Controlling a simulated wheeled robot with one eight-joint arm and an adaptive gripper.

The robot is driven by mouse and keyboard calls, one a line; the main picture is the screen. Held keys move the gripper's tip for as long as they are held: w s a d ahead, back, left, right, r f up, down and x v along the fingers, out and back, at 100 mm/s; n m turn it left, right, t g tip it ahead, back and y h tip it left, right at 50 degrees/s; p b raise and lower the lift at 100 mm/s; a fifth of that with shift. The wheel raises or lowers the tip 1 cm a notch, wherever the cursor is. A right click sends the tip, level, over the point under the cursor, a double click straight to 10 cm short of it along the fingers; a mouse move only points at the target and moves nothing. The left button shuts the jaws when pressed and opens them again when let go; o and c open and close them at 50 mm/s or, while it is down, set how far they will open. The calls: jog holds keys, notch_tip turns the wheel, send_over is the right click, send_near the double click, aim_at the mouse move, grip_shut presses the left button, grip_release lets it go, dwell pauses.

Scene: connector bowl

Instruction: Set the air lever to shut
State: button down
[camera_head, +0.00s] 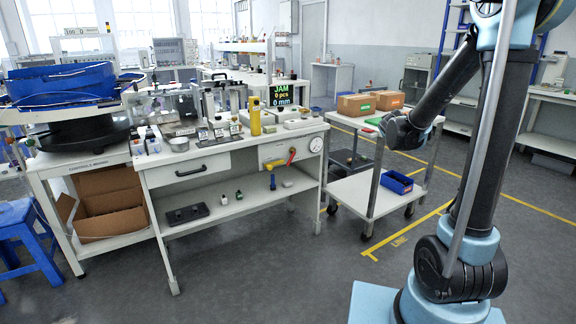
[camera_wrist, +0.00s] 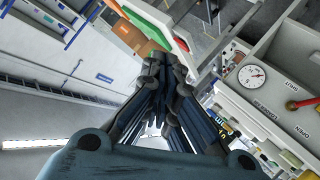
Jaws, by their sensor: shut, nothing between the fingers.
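The air lever (camera_head: 292,155) is a red handle on the panel at the right of the workbench front, beside a brass-yellow fitting. In the wrist view the red lever (camera_wrist: 304,103) lies at the right edge, partly cut off. The panel (camera_wrist: 275,110) there carries the words SHUT and OPEN, on either side of the lever. I cannot tell which word the lever points to. My gripper (camera_head: 388,126) is shut and empty, above the cart and well to the right of the lever. It fills the middle of the wrist view (camera_wrist: 165,72).
A round gauge (camera_head: 315,145) sits right of the lever. The cart (camera_head: 352,190), with cardboard boxes (camera_head: 357,104) on top and a blue bin (camera_head: 396,182) below, stands between the bench and my arm. The floor in front of the bench is clear.

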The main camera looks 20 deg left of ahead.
jog(key=w+a+f+n+t+y, duration=0.1)
jog(key=w+a+f+n+y, duration=0.15)
jog(key=a, duration=0.45)
jog(key=w+a+f+n+y, duration=0.2)
jog(key=w+a+y, duration=0.1)
jog(key=a, duration=0.4)
jog(key=w+a+f+n+t+y, duration=0.1)
jog(key=w+a+f+n+y, duration=0.15)
jog(key=a, duration=0.55)
jog(key=s+a+f+n+g+y, duration=0.3)
jog(key=s+a+f+n+y, duration=0.15)
jog(key=a+f, duration=0.45)
jog(key=s+a+f+n+g+y, duration=0.3)
jog(key=a+f+n, duration=0.2)
jog(key=a+f, duration=0.45)
jog(key=shift+m, duration=0.35)
jog(key=x, duration=0.3)
jog(key=r+x, duration=0.1)
jog(key=x, duration=0.2)
jog(key=r+x, duration=0.1)
jog(key=x, duration=0.3)
jog(key=shift+s+a, duration=0.15)
jog(key=shift+a, duration=0.05)
jog(key=shift+w+d+f, duration=0.6)
jog(key=shift+w, duration=0.1)
jog(key=shift+w+d+f, duration=0.4)
jog(key=shift+d+f, duration=0.15)
jog(key=shift+d, duration=0.05)
jog(key=shift+d, duration=0.1)
